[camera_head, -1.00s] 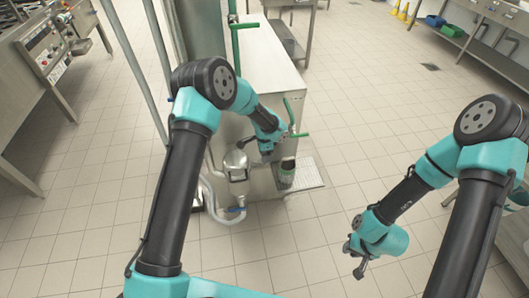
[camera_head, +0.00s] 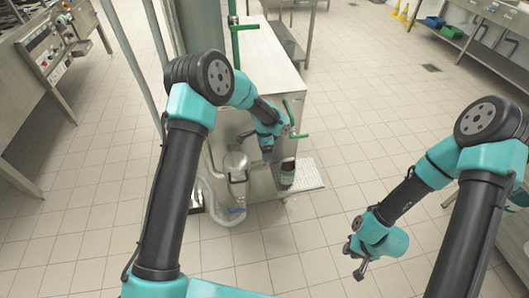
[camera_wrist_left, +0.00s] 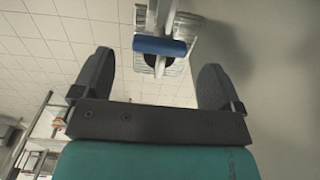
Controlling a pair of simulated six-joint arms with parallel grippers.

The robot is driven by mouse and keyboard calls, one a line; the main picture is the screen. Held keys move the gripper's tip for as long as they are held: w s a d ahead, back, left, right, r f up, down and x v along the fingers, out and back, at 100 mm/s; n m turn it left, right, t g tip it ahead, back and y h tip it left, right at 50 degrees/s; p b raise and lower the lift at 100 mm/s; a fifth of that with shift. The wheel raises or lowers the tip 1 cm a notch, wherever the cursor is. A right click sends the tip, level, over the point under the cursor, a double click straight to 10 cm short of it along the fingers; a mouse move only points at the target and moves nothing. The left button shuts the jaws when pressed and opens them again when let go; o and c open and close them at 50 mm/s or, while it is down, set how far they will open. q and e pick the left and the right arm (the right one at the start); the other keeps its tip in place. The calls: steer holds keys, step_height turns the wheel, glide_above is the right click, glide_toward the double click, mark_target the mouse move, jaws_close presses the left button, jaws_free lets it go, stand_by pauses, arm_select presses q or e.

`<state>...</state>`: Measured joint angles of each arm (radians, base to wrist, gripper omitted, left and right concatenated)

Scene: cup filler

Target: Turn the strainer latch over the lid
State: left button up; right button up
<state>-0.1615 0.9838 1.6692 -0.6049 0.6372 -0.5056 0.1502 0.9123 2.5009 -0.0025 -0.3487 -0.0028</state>
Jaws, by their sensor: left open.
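The strainer (camera_head: 236,167) is a small silver pot with a domed lid, beside the steel cabinet in the head view. A thin metal bail shows at its front; whether it lies over the lid I cannot tell. A blue handle (camera_head: 235,211) sits below the strainer. My left gripper (camera_head: 266,149) is right of the strainer, apart from it and partly hidden by its own wrist. In the left wrist view its fingers (camera_wrist_left: 158,85) are wide open and empty; a blue grip (camera_wrist_left: 160,46) on shiny metal lies beyond them. My right gripper (camera_head: 355,260) hangs open and empty over the floor.
A dark bottle (camera_head: 287,172) stands on a metal grate (camera_head: 311,177) close to the left gripper. A white hose (camera_head: 208,200) curves beside the strainer. The tiled floor at the front is clear.

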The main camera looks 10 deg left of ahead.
arm_select(q)
step_height(320, 180, up, 14)
stand_by(0.4)
steer(key=shift+f, duration=0.1)
